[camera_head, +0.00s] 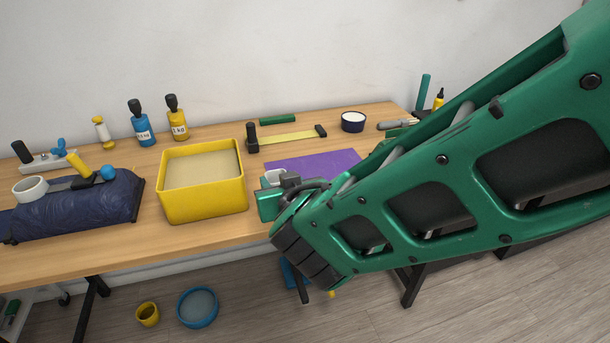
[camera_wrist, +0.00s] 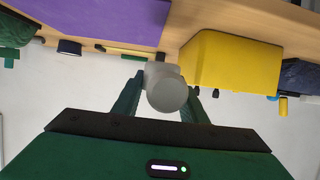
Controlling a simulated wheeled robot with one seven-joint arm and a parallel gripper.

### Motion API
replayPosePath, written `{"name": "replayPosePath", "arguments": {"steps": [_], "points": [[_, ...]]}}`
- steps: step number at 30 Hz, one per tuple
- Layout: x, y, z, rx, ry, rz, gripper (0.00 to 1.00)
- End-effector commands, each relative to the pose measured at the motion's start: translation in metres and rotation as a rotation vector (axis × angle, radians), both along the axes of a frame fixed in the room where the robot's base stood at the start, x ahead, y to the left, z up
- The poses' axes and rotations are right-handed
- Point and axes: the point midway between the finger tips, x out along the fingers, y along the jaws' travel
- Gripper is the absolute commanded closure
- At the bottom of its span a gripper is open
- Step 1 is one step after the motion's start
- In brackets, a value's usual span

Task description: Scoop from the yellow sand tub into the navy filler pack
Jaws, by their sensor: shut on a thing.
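The yellow sand tub (camera_head: 205,206) stands on the table left of my gripper, with pale sand (camera_head: 202,168) inside. It also shows in the wrist view (camera_wrist: 235,62). The navy filler pack (camera_head: 75,214) lies at the table's left end, with a white ring (camera_head: 30,189) and a yellow-and-blue piece on top. My gripper (camera_wrist: 163,84) is shut on a pale grey rounded thing (camera_wrist: 167,93), which looks like the scoop; its white part (camera_head: 272,178) shows just right of the tub in the head view. Its inside is hidden.
A purple mat (camera_head: 318,163) lies right of the tub, partly behind my arm. Blue (camera_head: 144,124) and yellow (camera_head: 178,120) weighted bottles stand behind the tub. A blue basin (camera_head: 197,307) is on the floor.

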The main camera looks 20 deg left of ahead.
Motion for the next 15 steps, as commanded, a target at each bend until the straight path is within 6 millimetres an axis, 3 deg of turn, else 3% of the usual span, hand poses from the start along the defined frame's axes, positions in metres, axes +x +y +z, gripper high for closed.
{"name": "replayPosePath", "arguments": {"steps": [7,15], "points": [[0.048,0.004,-0.028,0.000,-0.001,-0.003,0.96],[0.066,0.007,-0.041,0.001,-0.001,0.001,0.96]]}}
